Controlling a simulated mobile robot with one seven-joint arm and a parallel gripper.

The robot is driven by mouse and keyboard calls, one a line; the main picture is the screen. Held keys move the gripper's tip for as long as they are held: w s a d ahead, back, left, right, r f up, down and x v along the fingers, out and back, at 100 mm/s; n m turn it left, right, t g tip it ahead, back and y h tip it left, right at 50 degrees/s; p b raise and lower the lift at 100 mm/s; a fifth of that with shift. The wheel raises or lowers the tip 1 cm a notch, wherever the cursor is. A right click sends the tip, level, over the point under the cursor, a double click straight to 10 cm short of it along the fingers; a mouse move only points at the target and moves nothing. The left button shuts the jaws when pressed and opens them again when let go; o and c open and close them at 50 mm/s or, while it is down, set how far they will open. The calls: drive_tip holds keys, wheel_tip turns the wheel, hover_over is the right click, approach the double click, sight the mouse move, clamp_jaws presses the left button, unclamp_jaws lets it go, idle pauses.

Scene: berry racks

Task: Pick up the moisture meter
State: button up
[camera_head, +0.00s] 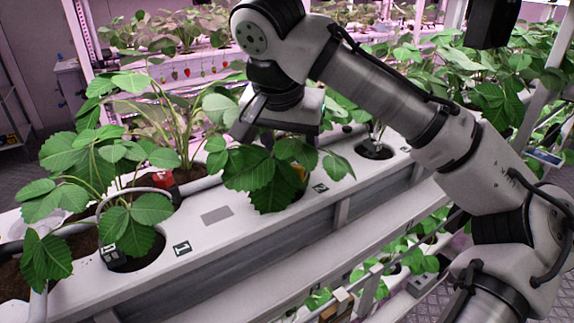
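I cannot say for sure which thing is the moisture meter. A small red and white object (163,180) stands among the stems behind the left plants, partly hidden by leaves. A small grey block (110,254) sits at the rim of the left planting hole, by the end of a thin curved tube. My gripper (277,128) points down over the middle plant, right of both objects and apart from them. Leaves rise close below it. Its fingertips do not show clearly, so I cannot tell whether it is open or holds anything.
A white planting trough (217,232) runs diagonally with strawberry plants in round holes. Broad leaves (262,178) crowd the space beneath my gripper. Another rack with red berries (188,72) stands behind. A lower shelf with plants (400,262) lies below my arm.

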sight(298, 159)
drive_tip(key=x, duration=0.4)
drive_tip(key=d+x, duration=0.1)
drive_tip(key=x, duration=0.1)
drive_tip(key=shift+f+p, duration=0.35)
drive_tip(key=shift+p, duration=0.05)
drive_tip(key=shift+w+f, duration=0.2)
drive_tip(key=shift+f, duration=0.1)
drive_tip(key=shift+c, duration=0.5)
drive_tip(key=c, duration=1.1)
drive_tip(key=shift+r, duration=0.1)
drive_tip(key=shift+r, duration=0.1)
